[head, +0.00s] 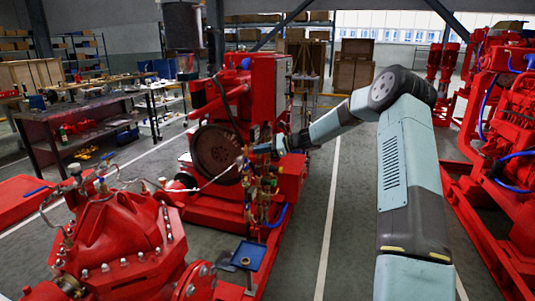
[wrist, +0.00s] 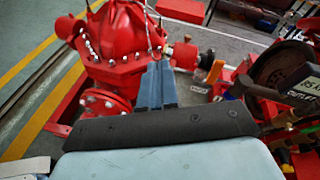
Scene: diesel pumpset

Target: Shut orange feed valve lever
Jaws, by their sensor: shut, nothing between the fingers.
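A small upright orange lever (wrist: 215,71) shows in the wrist view, right of my fingertips and apart from them; I take it to be the feed valve lever. In the head view, a cluster of small valves and brass fittings (head: 264,192) stands at the front of the red engine, and I cannot pick the lever out clearly there. My gripper (head: 258,148) is above this cluster, reaching in from the right. In the wrist view, my gripper's two blue fingers (wrist: 158,72) are together and empty.
A red pump (head: 120,232) with bolts and thin pipes fills the lower left; it also shows in the wrist view (wrist: 118,45). The red engine (head: 215,150) stands behind my gripper. A blue tray (head: 248,255) is below the fittings.

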